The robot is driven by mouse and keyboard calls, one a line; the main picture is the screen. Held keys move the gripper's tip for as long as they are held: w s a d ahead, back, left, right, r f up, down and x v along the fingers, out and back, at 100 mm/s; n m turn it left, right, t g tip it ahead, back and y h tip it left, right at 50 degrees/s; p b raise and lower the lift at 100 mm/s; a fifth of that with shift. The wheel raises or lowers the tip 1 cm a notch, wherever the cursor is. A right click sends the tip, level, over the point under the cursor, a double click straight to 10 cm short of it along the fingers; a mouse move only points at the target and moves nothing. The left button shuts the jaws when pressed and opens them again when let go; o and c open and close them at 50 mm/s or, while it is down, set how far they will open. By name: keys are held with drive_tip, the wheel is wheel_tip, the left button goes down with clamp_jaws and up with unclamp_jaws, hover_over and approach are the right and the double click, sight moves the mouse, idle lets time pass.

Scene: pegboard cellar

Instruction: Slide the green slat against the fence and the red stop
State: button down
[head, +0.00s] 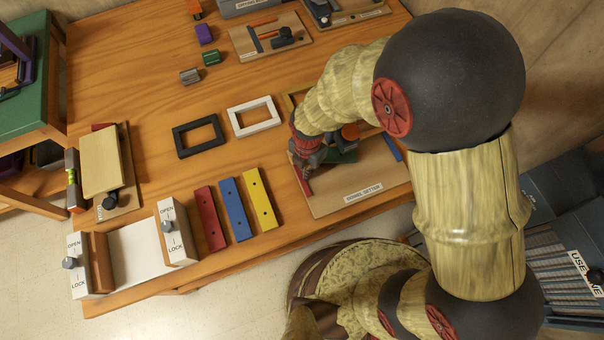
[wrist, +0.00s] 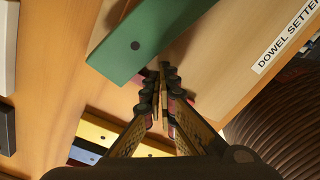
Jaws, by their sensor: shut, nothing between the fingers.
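The green slat (wrist: 150,38) lies on the wooden board labelled DOWEL SETTER (head: 345,201). In the wrist view it runs diagonally across the top, with a dark hole near its near end. In the head view only a dark green part (head: 344,156) shows beneath my arm. My gripper (wrist: 163,75) is shut and empty, its fingertips just beside the slat's near edge; I cannot tell if they touch. A red piece (head: 304,182), likely the red stop, is at the board's left edge. A blue strip (head: 385,148) lies to the right. My arm hides much of the board, and I cannot make out the fence.
Red (head: 210,218), blue (head: 235,208) and yellow (head: 260,199) slats lie left of the board. Black (head: 198,136) and white (head: 253,117) frames lie behind them. A white tray with lock blocks (head: 168,231) is at the front left. Bare tabletop lies at the left centre.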

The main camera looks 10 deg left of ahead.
drive_tip(key=shift+w+d, duration=0.3)
drive_tip(key=shift+w, duration=0.25)
drive_tip(key=shift+w+d+r+p, duration=0.1)
drive_tip(key=shift+w+d+p, duration=0.1)
drive_tip(key=shift+w+p, duration=0.15)
drive_tip(key=shift+w+d, duration=0.15)
drive_tip(key=shift+w, duration=0.3)
